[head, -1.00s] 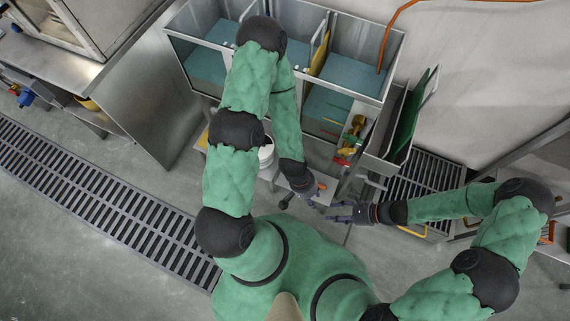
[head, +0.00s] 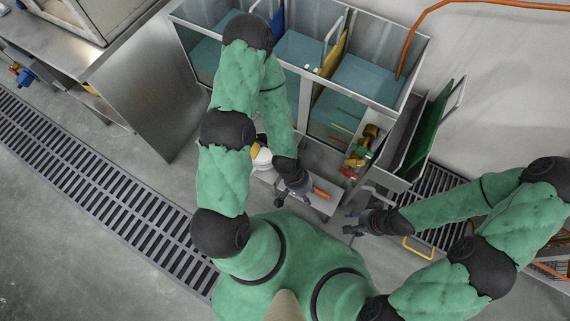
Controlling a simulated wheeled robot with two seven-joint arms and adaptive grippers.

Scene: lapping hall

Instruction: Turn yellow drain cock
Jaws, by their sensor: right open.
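Brass-coloured valve fittings (head: 370,134) stand at the right front of the tank row. Below them are a small yellow handle (head: 356,161), which looks like the drain cock, and a red handle (head: 348,172). My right gripper (head: 349,223) is open and empty, below the handles and apart from them. My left gripper (head: 292,199) looks open, with its fingers apart, left of and below the handles. Neither gripper touches the fittings. The exact shape of the yellow cock is too small to tell.
The tanks (head: 375,82) hold blue-green liquid behind the fittings. A white container (head: 262,159) is partly hidden behind my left arm. An orange object (head: 321,192) lies beside my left gripper. A green panel (head: 428,128) and a floor grate (head: 437,184) are at right.

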